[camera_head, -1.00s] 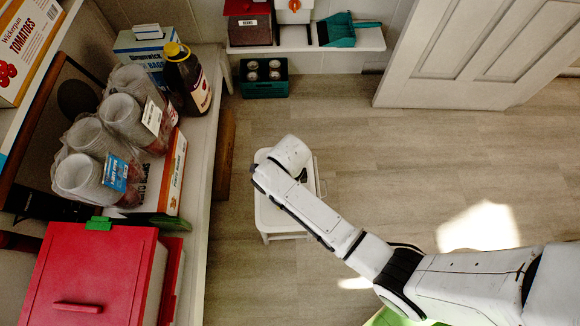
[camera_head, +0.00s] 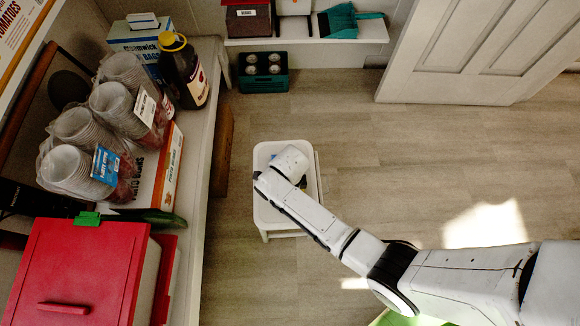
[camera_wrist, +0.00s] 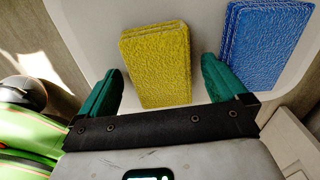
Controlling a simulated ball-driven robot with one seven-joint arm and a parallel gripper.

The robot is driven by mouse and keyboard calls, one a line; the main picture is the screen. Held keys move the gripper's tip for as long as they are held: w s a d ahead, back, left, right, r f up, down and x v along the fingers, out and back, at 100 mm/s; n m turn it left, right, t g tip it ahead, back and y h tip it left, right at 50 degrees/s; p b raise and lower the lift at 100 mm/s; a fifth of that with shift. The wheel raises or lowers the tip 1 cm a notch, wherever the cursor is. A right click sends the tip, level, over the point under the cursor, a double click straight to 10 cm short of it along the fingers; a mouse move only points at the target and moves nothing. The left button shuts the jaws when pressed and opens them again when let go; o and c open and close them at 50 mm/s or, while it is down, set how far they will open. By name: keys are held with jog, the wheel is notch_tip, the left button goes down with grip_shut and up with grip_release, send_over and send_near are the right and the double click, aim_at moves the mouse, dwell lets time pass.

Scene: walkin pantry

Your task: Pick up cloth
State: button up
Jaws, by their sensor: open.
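A yellow cloth (camera_wrist: 156,65), folded or stacked in layers, lies on a white surface in the wrist view. A blue cloth (camera_wrist: 262,43) of similar make lies to its right, apart from it. My gripper (camera_wrist: 162,70) is open, with one green finger at each side of the yellow cloth's near end. I cannot tell whether the fingers touch it or how far above the surface they are. In the head view the white stool (camera_head: 262,213) stands on the floor under my wrist, which hides the fingers and the yellow cloth.
A shelf on the left holds stacked plastic cups (camera_head: 80,128), a dark bottle (camera_head: 187,75) and a red-lidded bin (camera_head: 75,270). A green crate (camera_head: 263,84) sits by the back wall. A white door (camera_head: 470,50) stands at the right. The floor between is clear.

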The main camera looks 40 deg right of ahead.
jog(key=shift+c, duration=0.4)
jog(key=c, duration=1)
jog(key=shift+c, duration=0.2)
jog(key=shift+r, duration=0.5)
notch_tip(320, 180, up, 2)
jog(key=shift+r+p, duration=0.2)
jog(key=shift+p, duration=0.65)
jog(key=s+a+r+p, duration=0.2)
jog(key=s+r+p, duration=0.1)
jog(key=s, duration=0.3)
jog(key=s+a+r+p, duration=0.2)
jog(key=s+r+p, duration=0.1)
jog(key=s+r, duration=0.3)
jog(key=shift+s+a+r, duration=0.3)
jog(key=shift+s+a, duration=0.05)
jog(key=shift+s, duration=0.25)
